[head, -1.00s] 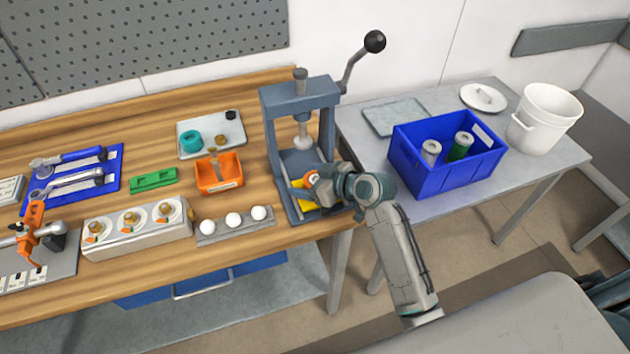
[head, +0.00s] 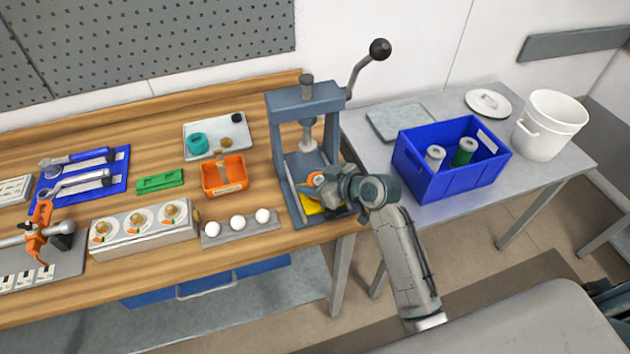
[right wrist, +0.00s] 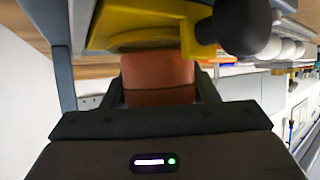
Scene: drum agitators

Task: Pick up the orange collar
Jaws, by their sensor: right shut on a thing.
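The orange collar (head: 314,179) is at the front of the grey arbor press, above the yellow fixture (head: 311,206) on the press base. My right gripper (head: 322,183) reaches in from the right and is shut on the collar, hiding part of it. In the right wrist view the collar (right wrist: 158,77) is a round orange-brown piece between the two dark fingers. The yellow fixture (right wrist: 140,28) with a black knob (right wrist: 242,27) is right by it there. I cannot tell whether collar and fixture touch. My left gripper is not in view.
The press (head: 305,103) frame and lever (head: 365,65) stand close around my right gripper. Left are three white balls (head: 238,222), an orange bin (head: 224,176) and a dial block (head: 145,235). A blue crate (head: 452,183) and white bucket (head: 549,125) stand on the side table.

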